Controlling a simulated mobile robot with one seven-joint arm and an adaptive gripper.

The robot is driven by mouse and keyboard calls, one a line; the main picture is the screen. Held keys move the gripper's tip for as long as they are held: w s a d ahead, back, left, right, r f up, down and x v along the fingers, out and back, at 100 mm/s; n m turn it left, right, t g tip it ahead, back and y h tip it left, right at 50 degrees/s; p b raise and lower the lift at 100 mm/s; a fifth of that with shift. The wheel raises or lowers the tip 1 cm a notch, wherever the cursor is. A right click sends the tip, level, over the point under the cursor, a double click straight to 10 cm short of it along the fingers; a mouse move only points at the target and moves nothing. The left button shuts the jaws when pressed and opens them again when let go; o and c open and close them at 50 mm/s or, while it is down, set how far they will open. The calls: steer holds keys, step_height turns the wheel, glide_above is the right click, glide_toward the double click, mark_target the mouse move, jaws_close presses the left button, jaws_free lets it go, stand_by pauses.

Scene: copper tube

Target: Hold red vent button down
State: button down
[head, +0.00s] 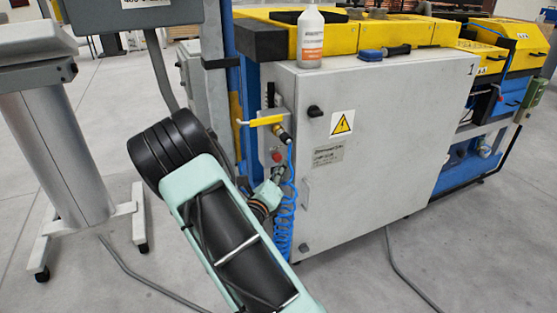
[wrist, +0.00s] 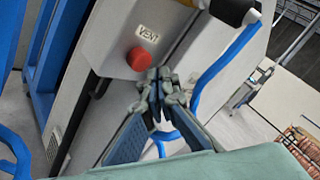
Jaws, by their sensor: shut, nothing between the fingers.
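The red vent button (wrist: 139,59) is a round knob on a grey panel, below a white VENT label (wrist: 148,34) in the wrist view. It also shows in the head view (head: 276,156) on the side of a grey cabinet. My gripper (wrist: 164,76) is shut and empty. Its fingertips are just right of and below the button in the wrist view. I see no clear contact with the button, and the depth between them is hard to judge. In the head view my gripper (head: 280,172) is just below the button, partly hidden by my arm.
A yellow-handled valve (head: 262,121) sticks out above the button. A coiled blue hose (head: 283,220) hangs beside my gripper; the blue hose (wrist: 222,62) also passes right of the fingers. The grey cabinet (head: 385,150) carries a white bottle (head: 310,38). A grey stand is at left (head: 62,140).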

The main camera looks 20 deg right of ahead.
steer(key=shift+w, duration=0.1)
stand_by(0.4)
steer(key=shift+w, duration=0.35)
steer(key=shift+w, duration=0.3)
stand_by(0.4)
steer(key=shift+w+a+r+p, duration=0.1)
steer(key=shift+w+r+p, duration=0.2)
steer(key=shift+w+r, duration=0.05)
stand_by(0.4)
steer(key=shift+r, duration=0.2)
stand_by(1.4)
steer(key=shift+s, duration=0.1)
stand_by(1.5)
steer(key=shift+s+f+p, duration=0.35)
steer(key=shift+s+f, duration=0.05)
steer(key=shift+s, duration=0.1)
